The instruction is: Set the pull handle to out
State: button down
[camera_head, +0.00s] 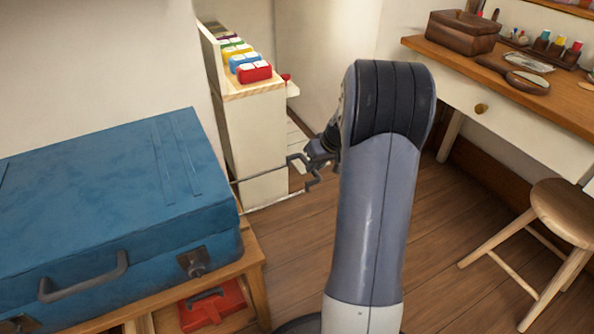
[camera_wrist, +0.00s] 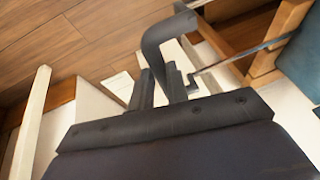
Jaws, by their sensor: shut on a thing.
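A blue suitcase (camera_head: 110,200) lies flat on a wooden bench at the left. Its pull handle (camera_head: 313,182) sticks out from the right side on two thin metal rods, with a dark grey bent grip at the end. My gripper (camera_head: 314,158) is at the grip, beyond the suitcase's right end. In the wrist view, my gripper (camera_wrist: 160,88) is shut on the dark curved grip of the pull handle (camera_wrist: 160,38). A thin rod runs from there toward the suitcase (camera_wrist: 302,62) at the right edge. My arm hides part of the area right of the grip.
The wooden bench (camera_head: 252,262) has a red case (camera_head: 212,306) beneath it. A narrow cream cabinet (camera_head: 255,140) with coloured boxes stands behind the handle. A desk (camera_head: 560,95) and a round stool (camera_head: 562,208) stand at the right. Wooden floor between is open.

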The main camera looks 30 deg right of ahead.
jog(key=shift+d, duration=0.75)
jog(key=c, duration=1.4)
grip_release()
jog(key=shift+d, duration=0.1)
jog(key=shift+o, duration=0.2)
jog(key=p+v, duration=0.4)
jog(key=v, duration=0.6)
jog(key=shift+r, duration=0.4)
jog(key=shift+s, duration=0.1)
jog(key=shift+a+b+x, duration=0.3)
jog(key=shift+b+x, duration=0.4)
jog(key=shift+x, duration=1.15)
jog(key=shift+a+b+x, duration=0.25)
jog(key=shift+b+x, duration=0.4)
jog(key=shift+x, duration=1.25)
jog(key=shift+a+b+x, duration=0.3)
jog(key=shift+b+x, duration=0.4)
jog(key=shift+x, duration=1.15)
